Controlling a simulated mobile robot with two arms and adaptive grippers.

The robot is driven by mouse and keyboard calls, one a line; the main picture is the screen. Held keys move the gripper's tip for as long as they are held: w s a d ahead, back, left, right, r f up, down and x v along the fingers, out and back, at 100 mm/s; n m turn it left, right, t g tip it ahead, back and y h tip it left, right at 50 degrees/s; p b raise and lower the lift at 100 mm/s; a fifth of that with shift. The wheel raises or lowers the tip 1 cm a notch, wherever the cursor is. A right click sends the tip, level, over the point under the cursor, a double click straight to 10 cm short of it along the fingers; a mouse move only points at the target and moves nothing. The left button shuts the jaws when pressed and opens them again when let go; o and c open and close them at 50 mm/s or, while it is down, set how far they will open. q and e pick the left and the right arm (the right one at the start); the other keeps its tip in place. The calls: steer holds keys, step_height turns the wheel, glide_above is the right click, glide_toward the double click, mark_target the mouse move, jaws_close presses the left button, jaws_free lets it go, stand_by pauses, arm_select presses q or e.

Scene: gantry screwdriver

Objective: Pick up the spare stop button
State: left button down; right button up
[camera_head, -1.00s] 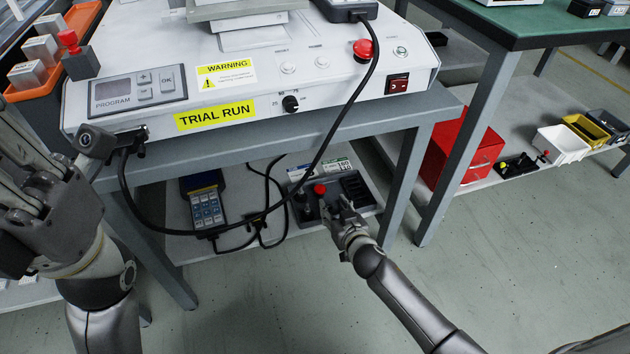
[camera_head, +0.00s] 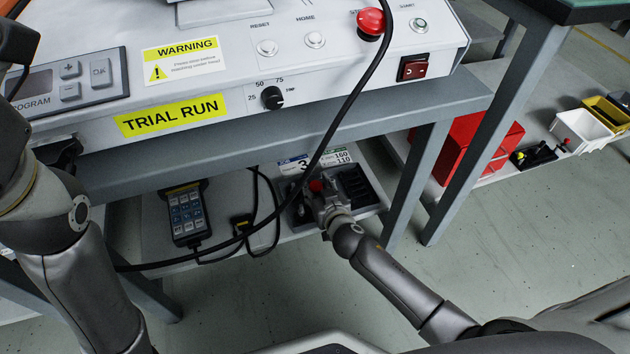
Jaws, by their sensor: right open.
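The spare stop button, seen as a red cap (camera_head: 316,185), sits in a dark tray (camera_head: 371,207) on the shelf under the machine. My right gripper (camera_head: 325,197) is open at the tray, right at the red cap, and partly hides it. I cannot tell whether the fingers touch it. My left arm is at the left edge of the view; its gripper fingers are not visible. Another red stop button (camera_head: 371,21) is mounted on the machine's front panel.
The machine's front (camera_head: 200,85) and table edge (camera_head: 300,135) overhang the shelf. A black cable (camera_head: 352,95) hangs in front of the tray. A handheld pendant (camera_head: 186,212) lies left of the tray. A table leg (camera_head: 415,180) stands to the right. A red box (camera_head: 478,148) is farther right.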

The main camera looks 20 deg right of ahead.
steer(key=shift+c, duration=0.6)
steer(key=c, duration=0.6)
steer(key=shift+r, duration=0.25)
